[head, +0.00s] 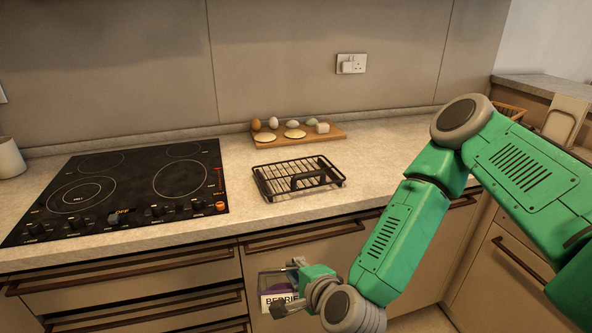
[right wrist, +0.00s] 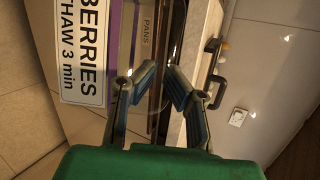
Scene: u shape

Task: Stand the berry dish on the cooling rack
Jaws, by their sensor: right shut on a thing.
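What is inside the dish cannot be seen. My left gripper is out of view.
A black hob (head: 125,190) lies left of the rack. Behind the rack, a wooden board (head: 330,135) holds eggs and other small items. The counter edge and drawer handles (head: 305,237) lie above the dish. Counter right of the rack is clear, partly behind my arm.

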